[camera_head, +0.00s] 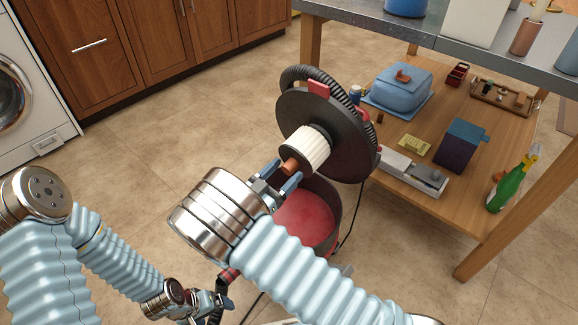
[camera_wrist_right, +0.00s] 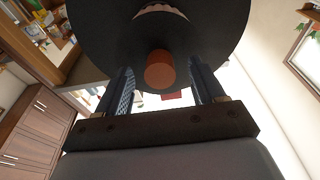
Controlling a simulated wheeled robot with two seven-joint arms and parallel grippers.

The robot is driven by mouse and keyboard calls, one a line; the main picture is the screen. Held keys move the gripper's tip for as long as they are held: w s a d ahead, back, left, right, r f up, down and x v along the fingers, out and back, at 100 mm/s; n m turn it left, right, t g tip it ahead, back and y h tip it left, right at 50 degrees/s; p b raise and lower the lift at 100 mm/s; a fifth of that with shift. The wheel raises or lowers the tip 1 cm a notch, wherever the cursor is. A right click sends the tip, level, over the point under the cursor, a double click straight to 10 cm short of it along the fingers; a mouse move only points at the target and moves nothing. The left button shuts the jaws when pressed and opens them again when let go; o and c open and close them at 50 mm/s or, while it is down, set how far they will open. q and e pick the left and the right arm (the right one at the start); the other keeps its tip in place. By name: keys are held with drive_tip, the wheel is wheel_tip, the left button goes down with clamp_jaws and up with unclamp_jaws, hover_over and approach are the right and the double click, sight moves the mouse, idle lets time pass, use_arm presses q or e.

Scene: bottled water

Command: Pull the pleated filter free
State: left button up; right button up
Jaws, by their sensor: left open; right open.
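The white pleated filter (camera_head: 306,147) sticks out from the underside of the vacuum's dark round lid (camera_head: 345,150), which stands tilted up. A dark cap with an orange knob (camera_head: 290,166) is on the filter's near end. My right gripper (camera_head: 281,176) is open at the knob. In the right wrist view, the orange knob (camera_wrist_right: 160,71) shows between the two open fingers (camera_wrist_right: 162,88), with gaps on both sides. The cap hides most of the filter there.
The vacuum's open drum (camera_head: 305,222), red inside, stands below the lid. A black hose (camera_head: 300,72) curves over the lid. A wooden table (camera_head: 470,208) with a loaded lower shelf stands to the right. The tiled floor (camera_head: 180,135) at left is clear.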

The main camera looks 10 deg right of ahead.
drive_tip(key=shift+d, duration=0.1)
drive_tip(key=c, duration=1.2)
drive_tip(key=shift+b+v, duration=0.45)
drive_tip(key=shift+v, duration=2.1)
